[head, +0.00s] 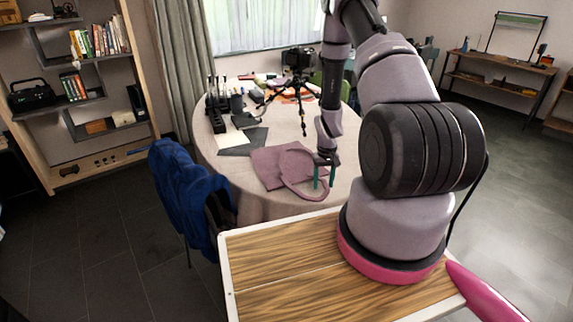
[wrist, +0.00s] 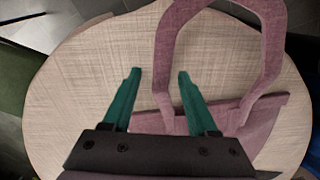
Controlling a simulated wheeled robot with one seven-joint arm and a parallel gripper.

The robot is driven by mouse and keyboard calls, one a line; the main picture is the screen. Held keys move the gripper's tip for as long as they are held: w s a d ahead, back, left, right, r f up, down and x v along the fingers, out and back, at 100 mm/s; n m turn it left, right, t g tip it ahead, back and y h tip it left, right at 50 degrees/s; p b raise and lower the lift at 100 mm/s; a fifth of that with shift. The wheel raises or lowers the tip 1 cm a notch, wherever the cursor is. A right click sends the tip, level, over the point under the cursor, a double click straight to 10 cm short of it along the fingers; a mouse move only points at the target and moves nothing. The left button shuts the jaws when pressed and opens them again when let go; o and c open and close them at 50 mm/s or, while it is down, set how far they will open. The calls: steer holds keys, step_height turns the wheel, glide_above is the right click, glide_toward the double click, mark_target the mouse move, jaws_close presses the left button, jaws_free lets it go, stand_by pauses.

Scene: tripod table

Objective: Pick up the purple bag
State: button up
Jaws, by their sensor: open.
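The purple bag (head: 268,166) lies flat on the round table near its front edge, with its looped handle toward the front right. In the wrist view the bag's body (wrist: 262,118) is at the lower right, partly hidden behind my gripper. The handle (wrist: 163,50) arches up from it. My gripper (head: 324,178) is over the front right part of the handle, green fingers pointing down. In the wrist view my gripper (wrist: 160,74) is open, and one strand of the handle runs between the fingertips. I cannot tell how far above it they are.
The round table (head: 222,172) has a cream cloth. A camera on a small tripod (head: 298,62) stands at the back, with dark items and papers at the left. A chair with a blue jacket (head: 180,185) stands at the table's left front.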

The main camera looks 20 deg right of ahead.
jaws_close()
steer(key=shift+r, duration=0.1)
step_height(320, 180, up, 10)
steer(key=shift+f, duration=0.1)
stand_by(0.6)
